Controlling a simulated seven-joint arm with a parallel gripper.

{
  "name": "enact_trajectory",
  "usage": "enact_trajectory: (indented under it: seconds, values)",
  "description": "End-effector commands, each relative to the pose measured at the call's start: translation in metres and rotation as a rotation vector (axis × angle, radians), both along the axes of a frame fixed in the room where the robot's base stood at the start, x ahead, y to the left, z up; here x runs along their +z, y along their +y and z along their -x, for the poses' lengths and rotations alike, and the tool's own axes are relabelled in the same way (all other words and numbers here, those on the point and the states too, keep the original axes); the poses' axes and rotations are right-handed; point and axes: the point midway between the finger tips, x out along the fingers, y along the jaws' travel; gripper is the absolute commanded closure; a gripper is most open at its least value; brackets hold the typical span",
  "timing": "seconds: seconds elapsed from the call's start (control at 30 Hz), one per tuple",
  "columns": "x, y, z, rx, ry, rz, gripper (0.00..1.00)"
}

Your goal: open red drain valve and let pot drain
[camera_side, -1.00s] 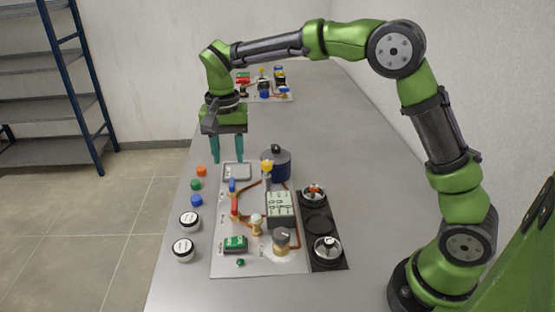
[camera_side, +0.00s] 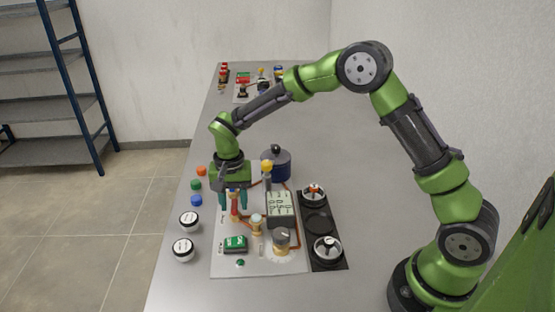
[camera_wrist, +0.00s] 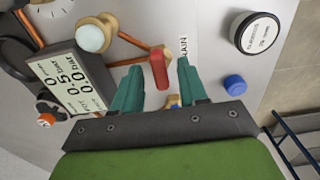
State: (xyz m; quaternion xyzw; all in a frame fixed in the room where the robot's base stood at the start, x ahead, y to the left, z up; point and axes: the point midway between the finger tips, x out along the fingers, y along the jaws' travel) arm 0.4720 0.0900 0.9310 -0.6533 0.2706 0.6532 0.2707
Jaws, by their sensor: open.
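The red drain valve handle (camera_side: 235,207) stands on the grey panel, with its copper pipe and brass body. In the wrist view the red handle (camera_wrist: 158,70) lies between my two teal fingers, beside a partly hidden label ending in "AIN". My gripper (camera_side: 232,210) is open and low over the panel, with one finger on each side of the handle. The fingers look apart from it; contact cannot be told. The dark blue pot (camera_side: 276,166) with a black knob stands behind and right of my gripper. Its inside is hidden.
A digital display (camera_side: 281,206), a yellow knob (camera_side: 267,166) and a brass knob (camera_side: 281,240) stand close to the right. Orange (camera_side: 201,171), green and blue caps and two white-topped jars (camera_side: 183,250) line the left table edge.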

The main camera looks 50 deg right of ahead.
Motion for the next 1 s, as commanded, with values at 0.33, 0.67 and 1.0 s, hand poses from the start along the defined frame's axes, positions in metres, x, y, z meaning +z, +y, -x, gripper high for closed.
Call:
enact_trajectory:
  seconds: [0.33,0.67,1.0]
  values:
    - [0.0003,0.0001,0.0001,0.000,0.000,0.000,0.91]
    - [0.0006,0.0001,0.0001,0.009,0.000,0.000,1.00]
    - [0.0008,0.0004,0.0001,0.161,0.000,0.000,1.00]
